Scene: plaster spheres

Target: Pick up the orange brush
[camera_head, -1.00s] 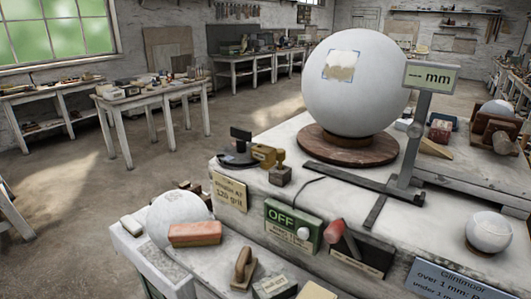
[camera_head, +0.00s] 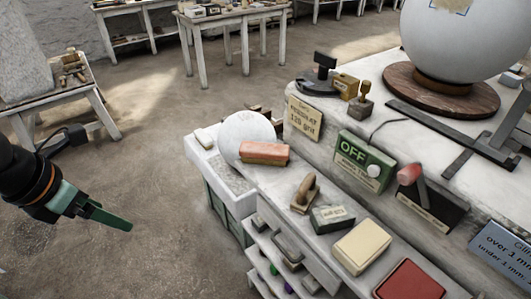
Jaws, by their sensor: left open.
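An orange block-like piece (camera_head: 264,153), which may be the orange brush, lies on the near bench, in front of a small white sphere (camera_head: 245,131). I cannot make out bristles on it. My left gripper (camera_head: 112,216) comes in at the left edge, over the floor, well to the left of the bench and apart from everything on it. Its green finger points right; it is open and holds nothing visible. My right gripper is not in view.
The bench also holds a wooden-handled tool (camera_head: 305,194), a cream block (camera_head: 362,246), a red block (camera_head: 410,282) and a green OFF box (camera_head: 362,163). A large sphere on a round wooden base (camera_head: 440,92) stands behind. The floor between gripper and bench is clear.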

